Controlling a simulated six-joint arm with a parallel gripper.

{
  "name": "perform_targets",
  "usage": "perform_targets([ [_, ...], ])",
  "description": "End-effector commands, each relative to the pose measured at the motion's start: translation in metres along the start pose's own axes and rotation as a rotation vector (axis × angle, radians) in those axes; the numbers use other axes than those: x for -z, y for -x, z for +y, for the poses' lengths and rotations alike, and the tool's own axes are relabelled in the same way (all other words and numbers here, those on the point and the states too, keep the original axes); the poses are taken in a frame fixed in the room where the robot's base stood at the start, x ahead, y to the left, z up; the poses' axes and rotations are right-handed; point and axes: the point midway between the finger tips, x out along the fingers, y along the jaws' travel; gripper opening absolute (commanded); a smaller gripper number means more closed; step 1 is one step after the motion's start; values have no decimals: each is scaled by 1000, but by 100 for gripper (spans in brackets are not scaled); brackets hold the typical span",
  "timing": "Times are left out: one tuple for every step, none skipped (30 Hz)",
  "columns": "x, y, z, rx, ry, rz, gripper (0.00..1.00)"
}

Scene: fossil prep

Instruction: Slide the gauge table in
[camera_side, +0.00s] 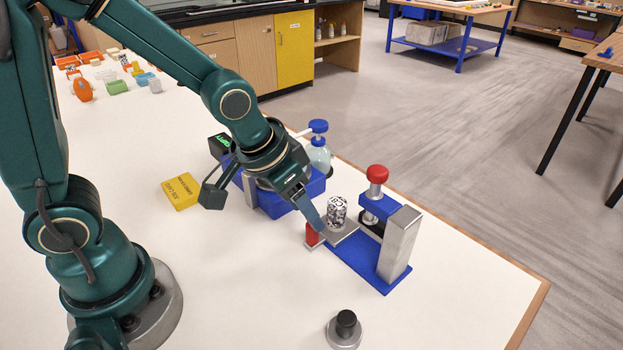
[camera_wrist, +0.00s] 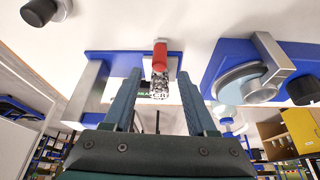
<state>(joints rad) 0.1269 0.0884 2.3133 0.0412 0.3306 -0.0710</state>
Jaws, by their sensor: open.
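The gauge stands on the white bench, with a blue base (camera_side: 368,268), a steel column (camera_side: 400,243) and a red knob (camera_side: 377,174) on top. Its small grey gauge table (camera_side: 345,236) sits out at the left end of the base, clear of the column. A speckled black-and-white cylinder (camera_side: 337,212) stands upright on it. The red handle (camera_side: 312,236) is at the table's left side. My gripper (camera_side: 313,213) is low beside the handle. In the wrist view, my open gripper (camera_wrist: 159,75) has its fingers on either side of the red handle (camera_wrist: 160,54) and cylinder (camera_wrist: 160,84), with visible gaps.
A blue apparatus (camera_side: 275,200) with a glass flask (camera_side: 319,158) stands behind my gripper. A yellow box (camera_side: 182,191) lies to the left. A black-knobbed metal weight (camera_side: 345,328) stands in front. Bench space between the weight and the gauge is clear.

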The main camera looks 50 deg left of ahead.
Motion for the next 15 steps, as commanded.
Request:
perform_targets([
  [-3, -4, 1, -1, -4, -14, 57],
  [-4, -5, 1, -1, -5, -18, 57],
  [-4, -7, 1, -1, -6, -21, 57],
  [-5, -9, 2, -1, -6, -21, 57],
  [-4, -11, 2, -1, -6, -21, 57],
  [-5, -15, 1, -1, -6, -22, 57],
  [-5, -18, 1, -1, -6, -22, 57],
  [-5, -21, 1, -1, -6, -23, 57],
  [-5, -25, 1, -1, -6, -23, 57],
  [-6, -28, 1, -1, -6, -23, 57],
  [-6, -32, 1, -1, -6, -22, 57],
  [-5, -36, 1, -1, -5, -22, 57],
  [-5, -38, 1, -1, -5, -21, 57],
  [-5, -41, 1, 0, -5, -20, 57],
  [-5, -44, 1, 0, -6, -21, 57],
])
